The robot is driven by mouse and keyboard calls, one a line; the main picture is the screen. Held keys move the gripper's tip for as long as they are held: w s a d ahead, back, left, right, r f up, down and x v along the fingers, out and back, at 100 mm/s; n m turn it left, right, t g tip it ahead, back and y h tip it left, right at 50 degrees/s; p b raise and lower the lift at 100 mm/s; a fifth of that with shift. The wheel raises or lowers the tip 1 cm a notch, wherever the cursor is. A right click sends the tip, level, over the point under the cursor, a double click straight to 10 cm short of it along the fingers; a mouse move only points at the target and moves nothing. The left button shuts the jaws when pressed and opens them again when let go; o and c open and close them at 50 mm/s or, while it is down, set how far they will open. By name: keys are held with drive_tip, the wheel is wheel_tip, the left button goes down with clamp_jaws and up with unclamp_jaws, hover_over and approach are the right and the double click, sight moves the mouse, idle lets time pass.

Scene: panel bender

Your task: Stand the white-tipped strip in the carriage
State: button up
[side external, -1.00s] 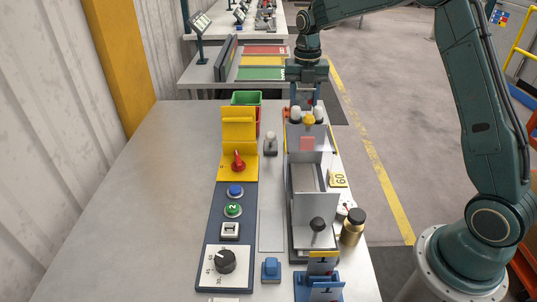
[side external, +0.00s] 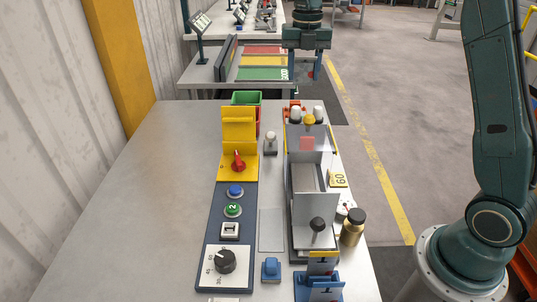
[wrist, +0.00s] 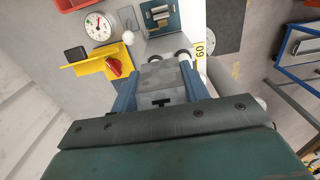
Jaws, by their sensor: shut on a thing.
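My gripper (side external: 305,76) is raised above the far end of the machine. In the wrist view its blue fingers (wrist: 163,88) are shut on a grey flat piece (wrist: 164,70) with a dark mark; I take it as the strip, but no white tip can be made out. A small red spot shows between the fingers in the side view. The grey bender (side external: 297,210) stands on the right of the bench, with an upright plate and white-topped posts at its far end. I cannot tell which part is the carriage.
A yellow panel with a red knob (side external: 238,160) and a dark control panel (side external: 236,195) stand left of the bender. A brass bottle (side external: 352,227) stands at its right. A blue holder (side external: 318,288) is at the front. The bench's left side is clear.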

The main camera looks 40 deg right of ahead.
drive_tip(key=s+a, duration=0.8)
drive_tip(key=a, duration=0.1)
hover_over(314, 208)
drive_tip(key=w+d, duration=0.4)
wheel_tip(314, 208, down, 11)
drive_tip(key=shift+d+r, duration=0.15)
drive_tip(key=shift+r, duration=0.05)
drive_tip(key=shift+f, duration=0.45)
drive_tip(key=shift+f, duration=0.25)
drive_tip(key=shift+f, duration=2.5)
drive_tip(key=shift+f, duration=1.5)
drive_tip(key=o, duration=1.2)
